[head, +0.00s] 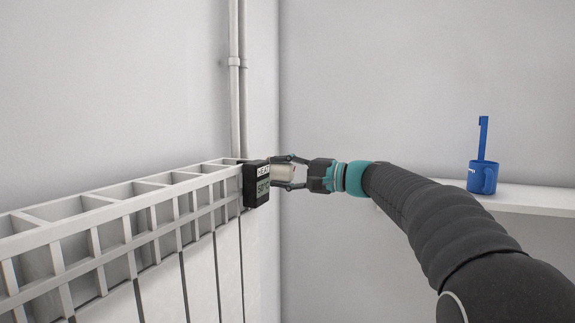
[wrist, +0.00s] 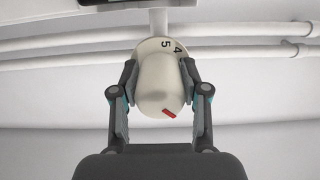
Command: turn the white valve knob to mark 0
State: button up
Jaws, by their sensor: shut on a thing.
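The white valve knob (head: 283,173) sits at the right end of the radiator. In the wrist view the knob (wrist: 160,85) shows a red mark (wrist: 169,114) near its front end, right of centre. The digits 5 and 4 (wrist: 172,47) show on the collar behind it; a mark 0 is not visible. My gripper (head: 289,173) is shut on the knob, with one finger above and one below in the head view. In the wrist view its fingers (wrist: 160,82) press on the knob's left and right sides.
The white radiator (head: 150,190) with its open grille fills the left. A black box with white lettering (head: 256,185) is at its end, close to my gripper. Pipes (head: 234,80) rise up the wall.

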jog(key=m+p, duration=0.1)
jog(key=m, duration=0.1)
jog(key=m+p, duration=0.1)
jog(key=shift+s+a+r+m+p, duration=0.1)
jog(key=shift+r+m+p, duration=0.1)
jog(key=shift+m+p, duration=0.2)
jog(key=shift+f+m+p, duration=0.15)
jog(key=shift+m+p, duration=0.2)
jog(key=shift+m, duration=0.25)
jog(key=shift+f, duration=0.2)
jog(key=o, duration=1.1)
jog(key=shift+o, duration=0.2)
jog(key=shift+r+m, duration=0.1)
jog(key=shift+m, duration=0.2)
